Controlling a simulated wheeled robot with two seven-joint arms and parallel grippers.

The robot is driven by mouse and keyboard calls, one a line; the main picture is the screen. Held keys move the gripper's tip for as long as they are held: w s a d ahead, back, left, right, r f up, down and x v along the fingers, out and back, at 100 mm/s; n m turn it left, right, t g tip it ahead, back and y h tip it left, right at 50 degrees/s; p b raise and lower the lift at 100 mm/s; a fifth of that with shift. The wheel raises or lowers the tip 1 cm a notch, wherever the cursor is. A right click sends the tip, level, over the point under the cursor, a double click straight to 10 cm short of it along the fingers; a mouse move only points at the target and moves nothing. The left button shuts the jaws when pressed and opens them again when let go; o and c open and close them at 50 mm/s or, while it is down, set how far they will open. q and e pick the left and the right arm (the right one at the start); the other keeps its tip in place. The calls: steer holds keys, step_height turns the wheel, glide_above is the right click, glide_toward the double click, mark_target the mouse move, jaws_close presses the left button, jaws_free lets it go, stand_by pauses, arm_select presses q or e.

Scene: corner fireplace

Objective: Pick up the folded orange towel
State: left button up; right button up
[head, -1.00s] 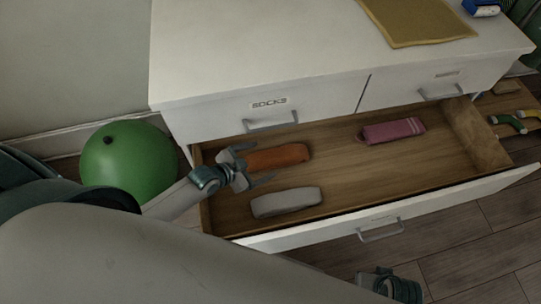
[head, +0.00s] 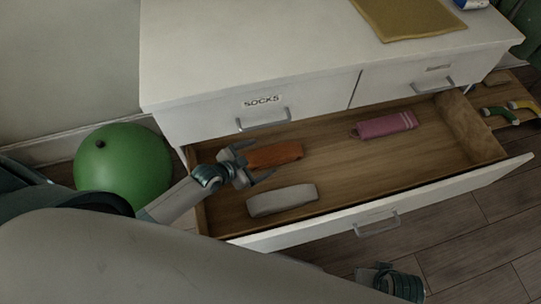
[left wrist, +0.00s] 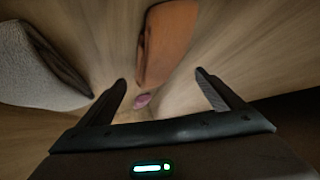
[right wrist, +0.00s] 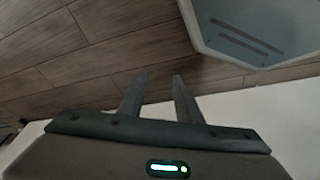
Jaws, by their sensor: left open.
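The folded orange towel (head: 280,155) lies in the left part of the open drawer, its long side running left to right. My left gripper (head: 264,158) is open at the towel's left end, one finger on the far side and one on the near side. In the left wrist view the towel (left wrist: 168,40) shows ahead of the spread fingers, its near end close to the gap between the tips (left wrist: 161,76). I cannot tell if the fingers touch it. My right gripper (right wrist: 160,75) is open and empty, away from the drawer.
The drawer (head: 335,175) also holds a grey folded towel (head: 283,199) near its front and a pink one (head: 385,125) to the right. The white cabinet top (head: 250,60) with a handled upper drawer overhangs behind. A green balloon-like ball (head: 122,165) sits at left.

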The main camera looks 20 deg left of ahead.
mark_target(267, 157)
arm_select(q)
steer(key=x, duration=0.4)
steer(key=shift+d+f+b, duration=0.1)
steer(key=shift+d+b, duration=0.05)
steer(key=shift+b, duration=0.15)
steer(key=shift+w+d+f, duration=0.1)
steer(key=shift+w+f, duration=0.1)
steer(key=shift+f, duration=0.05)
arm_select(e)
steer(key=v, duration=0.2)
steer(key=shift+s+r, duration=0.2)
steer(key=shift+s, duration=0.15)
steer(key=shift+w, duration=0.1)
arm_select(q)
steer(key=c, duration=1.2)
steer(key=shift+c, duration=0.3)
arm_select(e)
steer(key=shift+w+r, duration=0.15)
steer(key=shift+w, duration=0.25)
